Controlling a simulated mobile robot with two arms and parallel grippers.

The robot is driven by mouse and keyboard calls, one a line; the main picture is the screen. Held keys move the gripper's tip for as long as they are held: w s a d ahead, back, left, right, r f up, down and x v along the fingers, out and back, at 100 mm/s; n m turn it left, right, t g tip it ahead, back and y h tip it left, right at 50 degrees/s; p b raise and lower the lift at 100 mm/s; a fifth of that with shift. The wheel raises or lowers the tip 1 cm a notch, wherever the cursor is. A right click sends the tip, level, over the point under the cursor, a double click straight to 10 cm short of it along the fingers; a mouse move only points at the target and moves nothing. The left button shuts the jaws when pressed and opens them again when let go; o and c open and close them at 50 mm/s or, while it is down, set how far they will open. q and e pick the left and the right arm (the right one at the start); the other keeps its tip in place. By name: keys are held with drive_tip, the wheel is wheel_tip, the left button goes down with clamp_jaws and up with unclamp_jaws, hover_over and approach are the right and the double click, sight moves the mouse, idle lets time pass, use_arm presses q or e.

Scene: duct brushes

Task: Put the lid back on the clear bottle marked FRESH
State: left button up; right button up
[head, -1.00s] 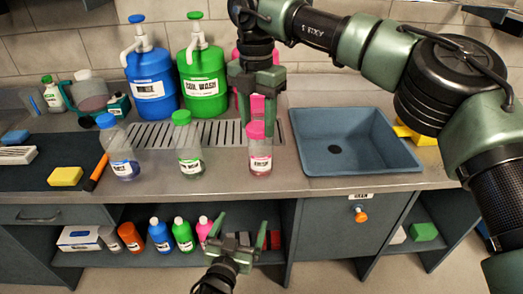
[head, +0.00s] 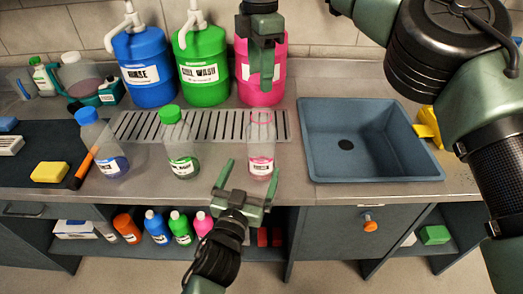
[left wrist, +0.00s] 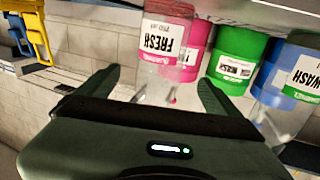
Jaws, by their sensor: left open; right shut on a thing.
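The clear bottle marked FRESH (head: 262,166) stands upright on the counter with pink liquid in its base. Its mouth looks uncovered. It also shows upside down in the left wrist view (left wrist: 162,42), beyond and between the left fingertips. My left gripper (head: 249,180) is open and empty, low in front of the bottle and apart from it. My right gripper (head: 264,84) is above the bottle, in front of the pink jug. It is shut on the pink lid, which is mostly hidden by the fingers and hard to tell from the jug.
A clear bottle with a green lid (head: 181,150) and one with a blue lid (head: 103,150) stand to the left. Pink (head: 286,75), green (head: 203,75) and blue (head: 148,75) jugs stand behind a drain grate (head: 180,127). A sink (head: 355,145) lies right.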

sight(263, 143)
use_arm(q)
drive_tip(key=shift+w, duration=0.25)
use_arm(e)
drive_tip(key=shift+w, duration=0.1)
use_arm(q)
drive_tip(key=x, duration=1)
drive_tip(key=shift+w+d+f, duration=0.15)
drive_tip(key=shift+w, duration=0.2)
use_arm(e)
drive_tip(key=shift+w+d+f, duration=0.1)
drive_tip(key=shift+w+f, duration=0.05)
drive_tip(key=shift+w, duration=0.05)
use_arm(q)
drive_tip(key=shift+w+d, duration=0.15)
drive_tip(key=shift+w, duration=0.4)
drive_tip(key=shift+c, duration=0.3)
drive_tip(key=c, duration=2)
clamp_jaws()
use_arm(e)
drive_tip(key=shift+f, duration=2.5)
